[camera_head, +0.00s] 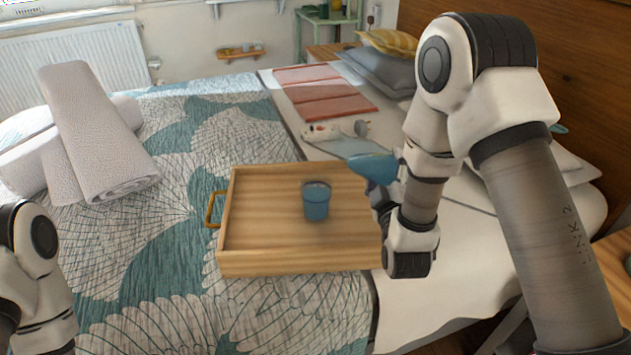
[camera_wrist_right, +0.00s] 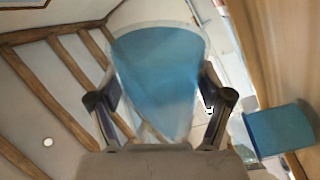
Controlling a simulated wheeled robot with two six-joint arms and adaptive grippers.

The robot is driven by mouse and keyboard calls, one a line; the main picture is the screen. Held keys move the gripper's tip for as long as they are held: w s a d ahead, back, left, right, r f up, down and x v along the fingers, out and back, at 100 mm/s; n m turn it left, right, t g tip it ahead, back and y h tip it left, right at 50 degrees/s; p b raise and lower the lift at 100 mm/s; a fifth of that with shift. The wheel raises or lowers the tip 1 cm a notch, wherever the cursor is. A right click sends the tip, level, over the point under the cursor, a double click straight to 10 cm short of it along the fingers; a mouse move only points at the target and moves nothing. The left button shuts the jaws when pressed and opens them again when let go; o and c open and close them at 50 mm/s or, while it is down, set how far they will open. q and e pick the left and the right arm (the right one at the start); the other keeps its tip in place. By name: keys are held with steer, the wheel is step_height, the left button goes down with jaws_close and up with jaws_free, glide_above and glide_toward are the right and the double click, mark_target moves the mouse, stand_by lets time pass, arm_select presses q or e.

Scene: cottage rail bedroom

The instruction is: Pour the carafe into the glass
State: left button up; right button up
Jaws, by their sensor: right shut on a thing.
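A blue glass (camera_head: 315,205) stands upright on the wooden tray on the bed. It also shows at the right edge of the right wrist view (camera_wrist_right: 278,132). My right gripper (camera_head: 384,203) is shut on the blue carafe (camera_head: 370,166), with one finger on each side of it in the right wrist view (camera_wrist_right: 160,80). The carafe is raised and tilted, above and to the right of the glass and apart from it. I cannot tell whether any liquid is flowing. Only links of my left arm show at the lower left; its gripper is out of view.
The wooden tray (camera_head: 262,262) has raised sides and a handle at left. Rolled white towels (camera_head: 95,135) lie on the patterned bedspread at left. Red folded cloths (camera_head: 330,100) and grey pillows (camera_head: 380,72) lie behind. The tray's left part is clear.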

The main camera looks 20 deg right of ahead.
mark_target(380, 162)
steer(key=shift+r+m, duration=0.3)
steer(key=shift+r, duration=0.45)
steer(key=shift+a+f, duration=0.1)
steer(key=shift+f, duration=0.15)
steer(key=shift+w+a+m, duration=0.2)
steer(key=shift+a+m, duration=0.1)
steer(key=shift+m, duration=0.4)
steer(key=shift+w+a+r+m+h+p, duration=0.15)
steer(key=shift+a+r+m+p, duration=0.1)
steer(key=shift+r+m+p, duration=0.3)
steer(key=shift+a+r+m+h+p, duration=0.15)
steer(key=shift+a+r+m+p, duration=0.15)
steer(key=shift+r+m, duration=0.3)
steer(key=shift+f+m+g+b, duration=0.35)
steer(key=shift+m+b, duration=0.1)
steer(key=shift+m, duration=0.4)
steer(key=shift+r+m+p, duration=0.7)
steer(key=shift+r, duration=0.15)
steer(key=shift+a+f+m+b, duration=0.1)
steer(key=shift+f+m+b, duration=0.3)
steer(key=shift+m, duration=0.4)
steer(key=m, duration=0.3)
steer(key=shift+w+a+f+g, duration=0.1)
steer(key=shift+a+f+g, duration=0.15)
steer(key=shift+a+f, duration=0.1)
